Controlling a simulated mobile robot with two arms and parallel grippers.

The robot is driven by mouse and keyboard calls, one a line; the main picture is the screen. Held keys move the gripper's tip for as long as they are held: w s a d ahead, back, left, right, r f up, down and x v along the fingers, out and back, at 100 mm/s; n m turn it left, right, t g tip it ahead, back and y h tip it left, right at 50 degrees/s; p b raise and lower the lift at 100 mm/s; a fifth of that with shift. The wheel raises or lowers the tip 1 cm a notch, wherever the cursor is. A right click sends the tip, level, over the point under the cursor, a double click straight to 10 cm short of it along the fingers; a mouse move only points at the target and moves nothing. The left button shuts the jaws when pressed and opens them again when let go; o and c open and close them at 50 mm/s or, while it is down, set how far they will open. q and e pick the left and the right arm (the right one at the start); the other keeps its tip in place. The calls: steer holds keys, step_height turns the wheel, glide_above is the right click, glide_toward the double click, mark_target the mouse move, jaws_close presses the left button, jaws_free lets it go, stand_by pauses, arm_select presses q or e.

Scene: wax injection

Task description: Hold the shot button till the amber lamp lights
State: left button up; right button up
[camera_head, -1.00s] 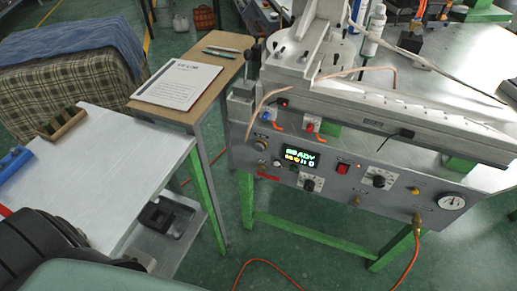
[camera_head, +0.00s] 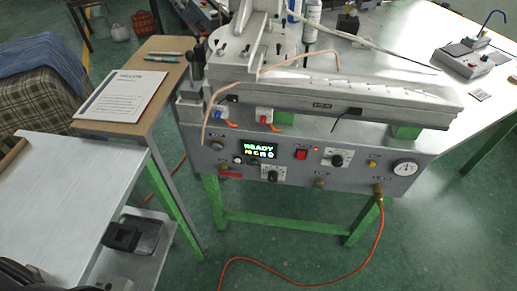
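The wax injection machine's grey front panel (camera_head: 340,185) faces me, with a lit display (camera_head: 259,149) reading READY in green above a row of small amber and white signs. A small amber, round piece (camera_head: 372,163) sits right of the upper black dial; I cannot tell whether it is a lit lamp. A red switch (camera_head: 301,154) is left of that dial. A round metal button or knob (camera_head: 217,146) sits left of the display. The labels are too small to read, so I cannot tell which control is the shot button.
A pressure gauge (camera_head: 404,169) is at the panel's right, with an orange hose (camera_head: 378,232) running from below it to the floor. A white table (camera_head: 75,170) and a wooden table with a printed sheet (camera_head: 122,94) stand left. Floor before the machine is otherwise clear.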

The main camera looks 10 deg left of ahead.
arm_select(q)
jaws_close()
steer(key=shift+a, duration=0.1)
stand_by(1.7)
